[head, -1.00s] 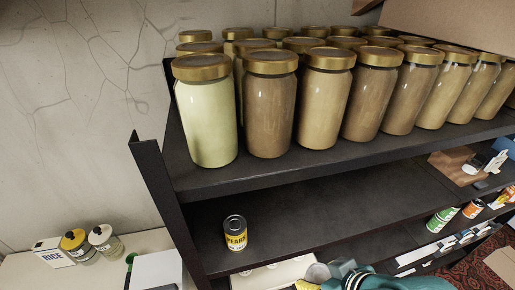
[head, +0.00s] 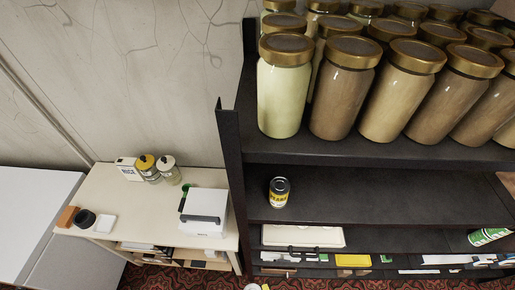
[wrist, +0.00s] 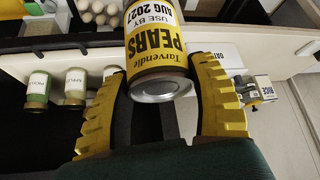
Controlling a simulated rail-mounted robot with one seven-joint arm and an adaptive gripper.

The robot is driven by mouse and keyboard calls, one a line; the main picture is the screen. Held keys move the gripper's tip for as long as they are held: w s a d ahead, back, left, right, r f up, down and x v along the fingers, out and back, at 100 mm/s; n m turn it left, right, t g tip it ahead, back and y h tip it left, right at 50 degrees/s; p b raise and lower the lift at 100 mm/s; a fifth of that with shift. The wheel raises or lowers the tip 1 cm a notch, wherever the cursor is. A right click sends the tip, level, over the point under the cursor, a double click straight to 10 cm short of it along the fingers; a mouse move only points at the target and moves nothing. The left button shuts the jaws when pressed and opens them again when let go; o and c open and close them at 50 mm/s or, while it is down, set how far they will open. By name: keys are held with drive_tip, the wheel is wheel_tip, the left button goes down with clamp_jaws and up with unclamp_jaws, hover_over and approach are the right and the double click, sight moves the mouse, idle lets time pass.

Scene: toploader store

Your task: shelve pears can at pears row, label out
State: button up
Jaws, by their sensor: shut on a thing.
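A pears can (wrist: 157,45) with a yellow and black label shows between the fingers of my gripper (wrist: 159,70) in the wrist view. The gripper is shut on it. The lettering appears upside down in that view, and the can's metal end faces the camera. The can's upper part is cut off by the frame. My gripper cannot be made out in the head view.
Large gold-lidded jars (head: 340,90) crowd the top shelf. A dark upright post (head: 232,170) bounds the shelf's left side. The middle shelf is bare right of its can. A cream counter (head: 120,205) at left holds jars, a rice box (head: 128,170) and a white case (head: 205,210).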

drive_tip(key=shift+w+d+f+m+h, duration=0.15)
drive_tip(key=shift+d+f+m+h, duration=0.15)
drive_tip(key=shift+f, duration=0.2)
drive_tip(key=shift+w+d+f+m+h, duration=0.1)
drive_tip(key=shift+d+f+m, duration=0.05)
drive_tip(key=shift+f+m, duration=0.3)
drive_tip(key=shift+m+h, duration=0.5)
drive_tip(key=shift+m, duration=0.45)
drive_tip(key=w, duration=0.1)
drive_tip(key=w+r, duration=0.2)
drive_tip(key=w, duration=0.1)
drive_tip(key=shift+d, duration=0.2)
